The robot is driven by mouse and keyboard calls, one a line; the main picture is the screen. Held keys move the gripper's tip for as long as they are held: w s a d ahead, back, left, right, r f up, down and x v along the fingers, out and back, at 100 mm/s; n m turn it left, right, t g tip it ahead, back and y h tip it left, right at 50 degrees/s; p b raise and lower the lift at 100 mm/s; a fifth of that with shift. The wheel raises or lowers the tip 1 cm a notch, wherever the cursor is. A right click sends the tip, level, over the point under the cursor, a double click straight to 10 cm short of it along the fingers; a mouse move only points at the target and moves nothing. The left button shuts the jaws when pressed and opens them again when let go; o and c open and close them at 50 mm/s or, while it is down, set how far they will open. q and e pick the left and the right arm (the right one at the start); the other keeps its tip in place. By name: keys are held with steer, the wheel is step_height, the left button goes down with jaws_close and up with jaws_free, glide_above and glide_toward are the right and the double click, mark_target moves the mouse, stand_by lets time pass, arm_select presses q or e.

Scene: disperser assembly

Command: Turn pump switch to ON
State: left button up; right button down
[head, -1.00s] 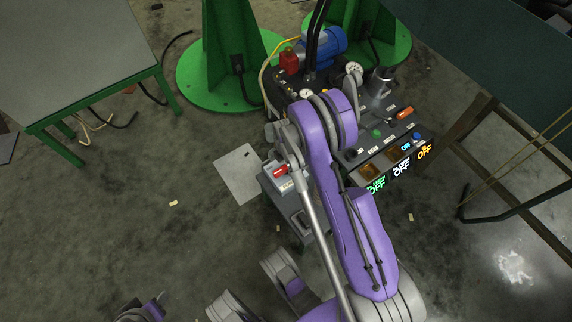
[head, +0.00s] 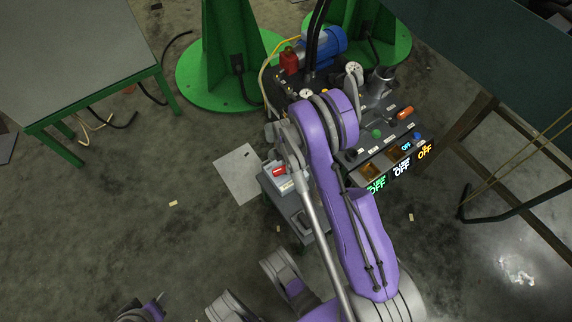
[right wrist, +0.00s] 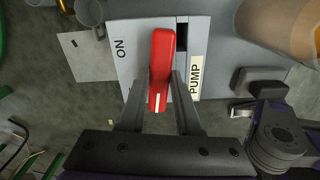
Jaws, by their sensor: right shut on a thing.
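The pump switch has a red handle (right wrist: 162,65) on a light grey plate (right wrist: 130,75) marked ON at the left and PUMP at the right in the right wrist view. My right gripper (right wrist: 163,78) has one finger on each side of the handle and is shut on it. The handle's white-striped end points toward my gripper's base, along the plate between the two labels. In the head view the red handle (head: 279,171) shows on the box just left of my purple arm. My left gripper does not show clearly.
A control panel (head: 368,170) with lit OFF signs stands right of my arm. A blue motor (head: 322,44) and hoses are behind it. A green-legged table (head: 75,60) is at the left, with open floor in front.

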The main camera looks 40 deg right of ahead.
steer(key=m, duration=0.4)
steer(key=shift+m+b, duration=0.3)
steer(key=shift+b, duration=0.1)
steer(key=m, duration=0.3)
steer(key=shift+m, duration=0.3)
steer(key=m, duration=0.4)
steer(key=shift+b, duration=0.35)
steer(key=shift+m, duration=2.1)
steer(key=c, duration=0.6)
jaws_free()
